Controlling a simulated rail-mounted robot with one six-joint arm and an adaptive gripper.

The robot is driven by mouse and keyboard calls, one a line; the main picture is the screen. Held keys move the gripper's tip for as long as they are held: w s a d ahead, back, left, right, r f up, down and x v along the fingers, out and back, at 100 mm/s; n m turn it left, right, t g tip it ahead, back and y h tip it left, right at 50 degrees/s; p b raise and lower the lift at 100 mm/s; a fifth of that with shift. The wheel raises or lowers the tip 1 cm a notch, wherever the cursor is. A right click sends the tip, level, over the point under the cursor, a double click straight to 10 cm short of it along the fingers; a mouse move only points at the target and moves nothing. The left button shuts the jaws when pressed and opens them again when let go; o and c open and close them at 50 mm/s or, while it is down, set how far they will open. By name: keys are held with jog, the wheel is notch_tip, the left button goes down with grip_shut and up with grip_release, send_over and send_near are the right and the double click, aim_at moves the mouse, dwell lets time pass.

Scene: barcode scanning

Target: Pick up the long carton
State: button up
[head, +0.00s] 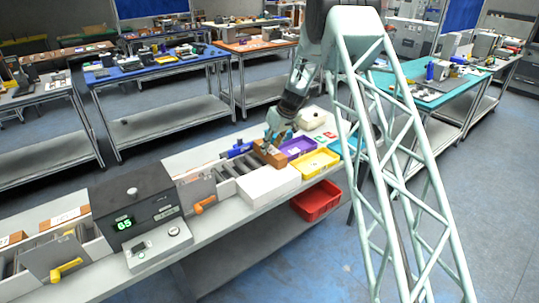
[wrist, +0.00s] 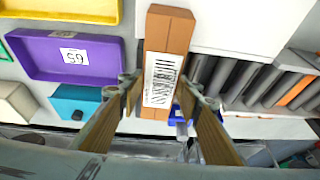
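The long carton is a brown box (wrist: 168,35) with a white barcode label (wrist: 162,80) on its face. In the wrist view it lies upright in the picture, its lower end between my fingers. In the head view the brown carton (head: 268,154) is at the end of the roller conveyor, just below my gripper (head: 278,137). In the wrist view my gripper (wrist: 159,84) is open, with one finger on either side of the carton and a narrow gap beside it. Whether either finger touches the carton is hard to tell.
A white box (head: 268,186) stands in front of the carton. Purple (head: 299,146) and yellow (head: 316,162) trays sit close on the right, with a red bin (head: 316,201) lower down. The rollers (wrist: 235,80) lie beside the carton. A dark scale unit (head: 134,207) stands further left.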

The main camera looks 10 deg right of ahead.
aim_at(271, 149)
jog(key=c, duration=0.5)
jog(key=shift+r, duration=0.1)
jog(key=shift+c, duration=0.2)
jog(key=shift+r, duration=1.55)
jog(key=shift+s+r, duration=0.1)
jog(key=shift+r, duration=0.05)
jog(key=s+d+r+b, duration=0.1)
jog(key=s+b, duration=0.1)
jog(key=s, duration=1.3)
jog(key=shift+s+d+r, duration=0.2)
jog(key=shift+s+d, duration=0.15)
